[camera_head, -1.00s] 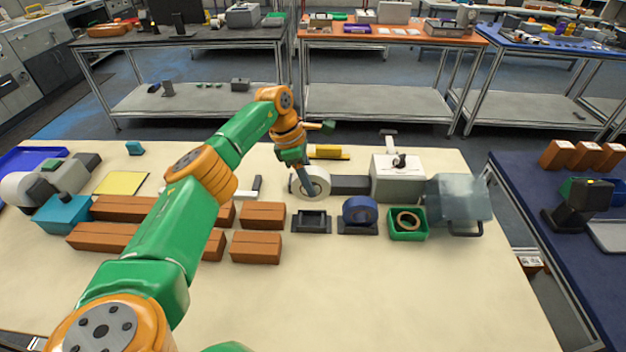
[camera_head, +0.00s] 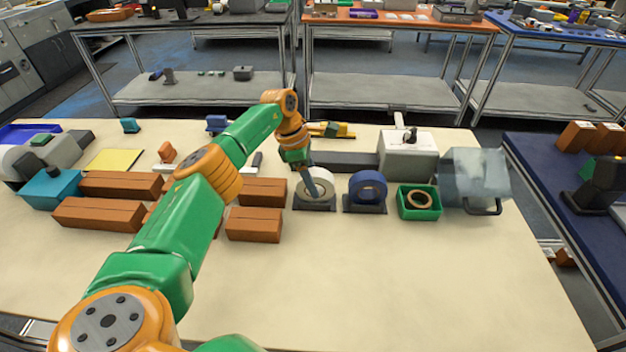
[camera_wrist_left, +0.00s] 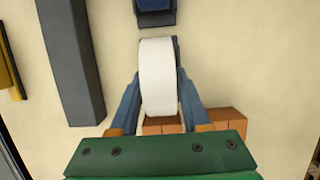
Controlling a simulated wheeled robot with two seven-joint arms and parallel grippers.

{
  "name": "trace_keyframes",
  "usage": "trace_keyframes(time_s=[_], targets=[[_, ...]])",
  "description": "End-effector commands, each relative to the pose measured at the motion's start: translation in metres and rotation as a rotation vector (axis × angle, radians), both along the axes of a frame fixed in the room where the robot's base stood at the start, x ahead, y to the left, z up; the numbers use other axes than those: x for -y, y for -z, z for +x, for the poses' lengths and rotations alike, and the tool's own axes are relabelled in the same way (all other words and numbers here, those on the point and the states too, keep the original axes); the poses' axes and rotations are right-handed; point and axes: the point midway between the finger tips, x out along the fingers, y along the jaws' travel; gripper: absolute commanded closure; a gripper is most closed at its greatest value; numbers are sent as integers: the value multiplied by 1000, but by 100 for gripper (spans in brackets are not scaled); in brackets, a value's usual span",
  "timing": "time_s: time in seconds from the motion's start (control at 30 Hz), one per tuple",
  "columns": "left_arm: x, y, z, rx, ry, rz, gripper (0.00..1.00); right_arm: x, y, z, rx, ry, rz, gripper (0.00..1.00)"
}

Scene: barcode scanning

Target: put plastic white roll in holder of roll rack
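The white roll (camera_head: 325,183) stands upright at the left holder (camera_head: 314,205) of the roll rack, a low dark base. My left gripper (camera_head: 315,188) reaches down to the roll from above. In the left wrist view, its two blue-grey fingers (camera_wrist_left: 160,88) lie on either side of the white roll (camera_wrist_left: 158,65) and appear to grip it. Most of the holder is hidden under the roll, so I cannot tell whether the roll is fully seated. The blue roll (camera_head: 367,186) stands in the neighbouring holder (camera_head: 366,207) to the right. My right gripper is out of view.
Brown boxes (camera_head: 254,225) stand left of the rack. A green bin (camera_head: 419,204) with a tan ring is to the right, and a white machine (camera_head: 407,153) stands behind. A long dark bar (camera_head: 350,160) lies behind the rack. The front of the table is clear.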

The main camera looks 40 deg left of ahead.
Motion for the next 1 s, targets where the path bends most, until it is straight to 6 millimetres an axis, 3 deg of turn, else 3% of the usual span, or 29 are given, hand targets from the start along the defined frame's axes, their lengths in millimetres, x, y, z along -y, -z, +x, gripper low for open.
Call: trace_keyframes(time_s=[0.03,0.1,0.37,0.7,1.0], targets=[[0,0,0,0,0,0,36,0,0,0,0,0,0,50],[0,0,0,0,0,0,26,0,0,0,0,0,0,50],[0,-1,0,1,0,0,26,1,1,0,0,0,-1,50],[-16,-59,-9,3,-1,1,26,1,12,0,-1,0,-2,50],[-18,-68,-11,0,0,0,26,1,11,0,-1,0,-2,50]])
